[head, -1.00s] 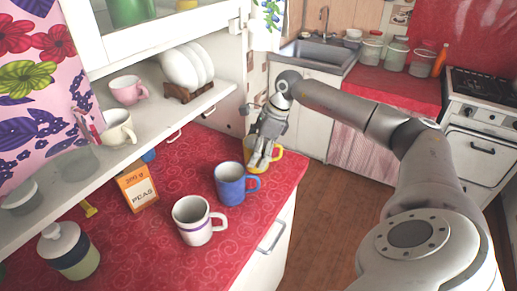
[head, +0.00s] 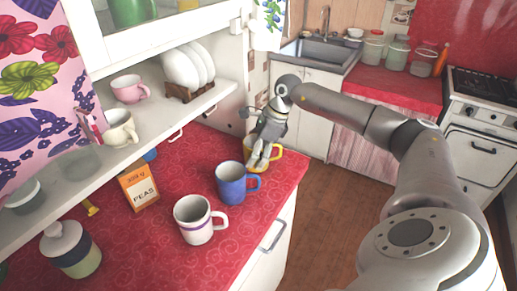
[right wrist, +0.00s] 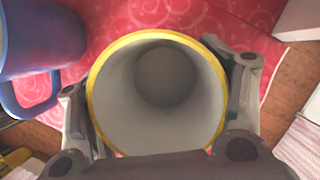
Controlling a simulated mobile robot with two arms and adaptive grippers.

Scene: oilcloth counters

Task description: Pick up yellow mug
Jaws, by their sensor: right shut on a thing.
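The yellow mug (head: 275,155) stands upright near the far right end of the red counter, partly hidden by my right gripper (head: 259,164). Its yellow handle shows to the right of the fingers. In the right wrist view the yellow mug (right wrist: 93,108) is seen from above, with a yellow rim and a pale, empty inside. My right gripper (right wrist: 158,95) has a finger on each side of the mug's outer wall and is shut on it. My left gripper does not show in the head view.
A blue mug (head: 231,184) stands close to the yellow mug, with its handle towards it. A white mug with a purple band (head: 193,221) and an orange peas box (head: 138,189) are nearer. The shelf with cups (head: 196,104) overhangs the counter's left side. The counter's right edge is close.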

